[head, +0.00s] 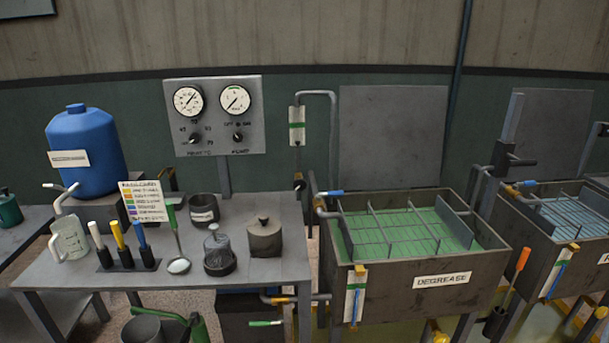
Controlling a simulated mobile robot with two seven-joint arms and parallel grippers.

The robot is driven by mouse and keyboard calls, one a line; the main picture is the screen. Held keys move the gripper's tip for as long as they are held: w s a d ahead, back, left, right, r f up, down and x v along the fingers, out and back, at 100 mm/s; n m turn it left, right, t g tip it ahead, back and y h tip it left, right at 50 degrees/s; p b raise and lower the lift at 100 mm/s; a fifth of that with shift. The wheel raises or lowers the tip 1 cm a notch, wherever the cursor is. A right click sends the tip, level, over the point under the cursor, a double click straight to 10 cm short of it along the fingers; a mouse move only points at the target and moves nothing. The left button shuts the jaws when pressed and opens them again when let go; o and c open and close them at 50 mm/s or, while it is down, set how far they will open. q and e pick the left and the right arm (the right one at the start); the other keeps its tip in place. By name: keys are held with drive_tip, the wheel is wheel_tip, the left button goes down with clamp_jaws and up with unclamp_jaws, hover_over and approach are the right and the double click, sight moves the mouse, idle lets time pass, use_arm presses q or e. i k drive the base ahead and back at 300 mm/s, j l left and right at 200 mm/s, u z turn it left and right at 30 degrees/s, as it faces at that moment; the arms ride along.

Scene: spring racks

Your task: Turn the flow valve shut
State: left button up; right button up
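No part labelled as a flow valve can be read. A sight tube with a green band (297,125) hangs on the wall right of the gauge panel, and a small dark valve-like part (298,182) sits on the line below it. A blue lever (329,193) is on the pipe at the left rim of the DEGREASE tank (395,275). A green lever (265,323) shows low, under the bench's right end, near a pipe. I cannot tell which of these is the flow valve. Neither of my grippers is in view.
The bench (90,272) holds a blue drum (85,150), a jug (70,238), coloured-handled brushes, a ladle (177,250) and dark pots. A panel (215,115) with two gauges and two knobs stands behind it. Another tank (560,235) stands at the right.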

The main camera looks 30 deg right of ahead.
sight(299, 184)
drive_tip(key=i+z, duration=0.5)
drive_tip(key=i+j+z, duration=0.2)
drive_tip(key=i+z, duration=0.25)
drive_tip(key=i, duration=0.1)
